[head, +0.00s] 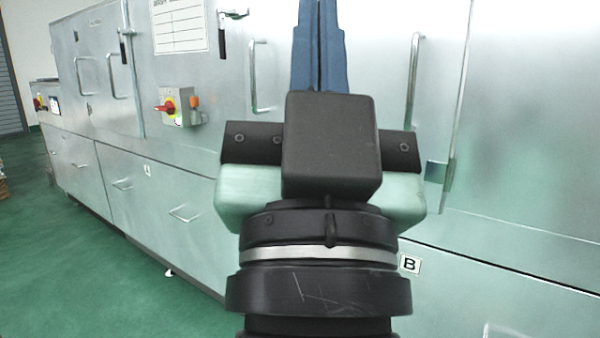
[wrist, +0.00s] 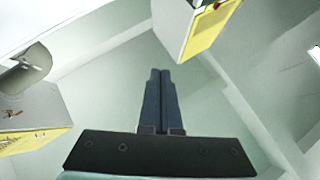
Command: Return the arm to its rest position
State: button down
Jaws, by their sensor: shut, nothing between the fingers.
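My gripper (head: 319,45) is raised in front of the head camera, its blue fingers pointing up and pressed together. It holds nothing. Its fingertips run out of the top of the head view. In the wrist view my gripper (wrist: 160,75) also shows with its two blue fingers side by side, against a pale background. My wrist hides part of the metal cabinet front behind it.
A long metal machine front (head: 90,130) with handles runs across the head view. It carries a grey switch box (head: 178,107) with a red and yellow knob. Green floor (head: 75,250) is open at left. Yellow-edged boxes (wrist: 208,28) show in the wrist view.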

notch_tip(320, 180, up, 39)
jog(key=s+a+n+y+p, duration=0.1)
jog(key=p, duration=3.6)
jog(key=shift+s+p, duration=0.25)
jog(key=shift+p, duration=0.1)
